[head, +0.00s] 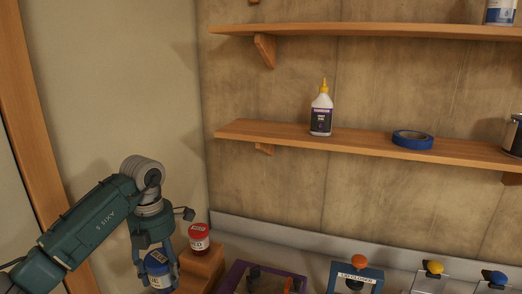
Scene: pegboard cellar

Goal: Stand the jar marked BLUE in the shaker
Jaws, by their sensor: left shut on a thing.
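My left gripper (158,252) reaches down at the lower left and is shut on a jar with a blue lid (157,259). The jar looks upright; its white label shows only partly, with letters that seem to end in "E". The jar is beside a wooden step block, and I cannot tell whether it touches it. A purple-framed device (236,274) with dark clamp parts inside stands at the bottom middle, cut off by the picture edge; it may be the shaker, but no name on it is readable. My right gripper is not in view.
A red-lidded jar (199,232) stands on the wooden block (205,267), close right of my gripper. A blue-framed station (372,272) with an orange knob, apparently marked LID CLOSER, and stations with yellow (435,267) and blue (497,277) knobs stand further right. Shelves (350,143) hang above.

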